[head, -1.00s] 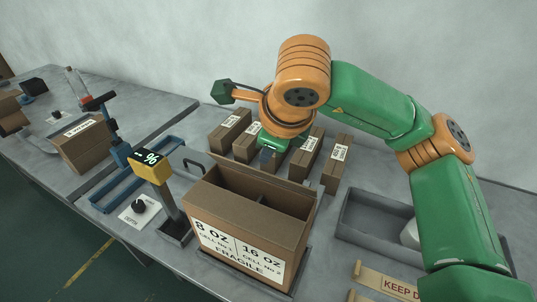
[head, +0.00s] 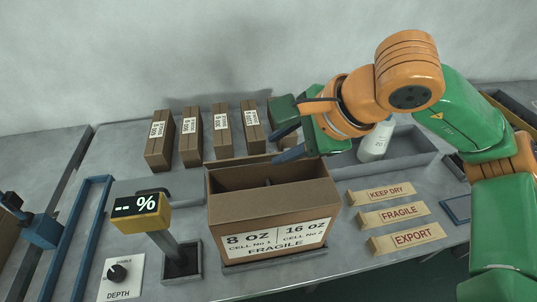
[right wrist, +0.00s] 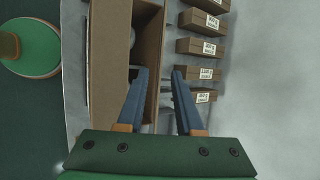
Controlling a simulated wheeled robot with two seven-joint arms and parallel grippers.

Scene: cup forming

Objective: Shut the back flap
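The brown carton (head: 265,210) stands on a low grey base on the table, its top open and a divider inside. Its front label reads 8 OZ, 16 OZ and FRAGILE. The back flap (head: 232,161) stands up along the far rim; in the right wrist view it shows as a tall brown panel (right wrist: 152,55). My right gripper (head: 287,143) is open at the right part of the far rim. In the right wrist view its two blue fingers (right wrist: 159,75) are apart, with the panel's edge between them; contact cannot be told. My left gripper is out of view.
Several small labelled cartons (head: 190,137) stand in a row behind. A display post (head: 140,208) is at the left. Sign blocks KEEP DRY (head: 386,193), FRAGILE and EXPORT lie at the right. A grey tray (head: 410,150) with a white bottle (head: 376,142) is behind them.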

